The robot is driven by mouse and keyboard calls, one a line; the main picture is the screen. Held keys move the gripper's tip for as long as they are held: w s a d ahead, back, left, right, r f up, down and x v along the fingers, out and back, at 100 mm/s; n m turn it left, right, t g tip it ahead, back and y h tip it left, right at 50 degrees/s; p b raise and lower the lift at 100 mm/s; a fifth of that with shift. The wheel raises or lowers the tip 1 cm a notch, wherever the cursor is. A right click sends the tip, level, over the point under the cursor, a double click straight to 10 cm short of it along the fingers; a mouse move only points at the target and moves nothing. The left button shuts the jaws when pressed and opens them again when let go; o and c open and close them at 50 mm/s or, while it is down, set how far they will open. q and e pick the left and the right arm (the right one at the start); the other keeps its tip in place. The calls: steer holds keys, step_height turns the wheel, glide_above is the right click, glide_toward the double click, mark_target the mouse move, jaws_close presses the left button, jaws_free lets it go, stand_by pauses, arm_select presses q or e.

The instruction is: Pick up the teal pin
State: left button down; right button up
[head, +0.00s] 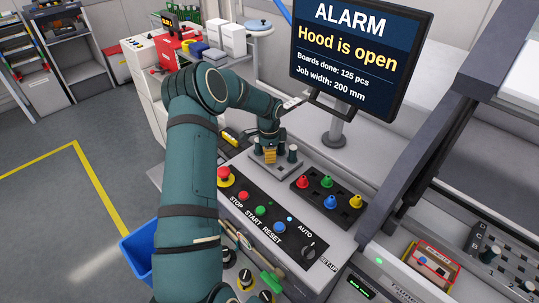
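My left arm rises from the bottom and bends over the control panel. My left gripper (269,150) points down over a small grey plate (262,168) at the panel's back. A small yellow piece shows at its tip; its fingers are too small to read. A dark greenish pin (292,153) stands on the plate to the right of the gripper, apart from it. A similar dark shape stands to the left. I cannot tell for certain which pin is the teal one. My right gripper is out of view.
A black holder (340,215) with red, green, blue and yellow pegs lies right of the plate. The monitor (350,50) stands behind it. The panel's buttons (260,211) lie in front. A blue bin (138,248) is at lower left; a perforated plate (509,262) is at right.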

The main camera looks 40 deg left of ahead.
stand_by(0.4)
arm_select(q)
step_height(320, 180, up, 10)
stand_by(0.5)
stand_by(0.6)
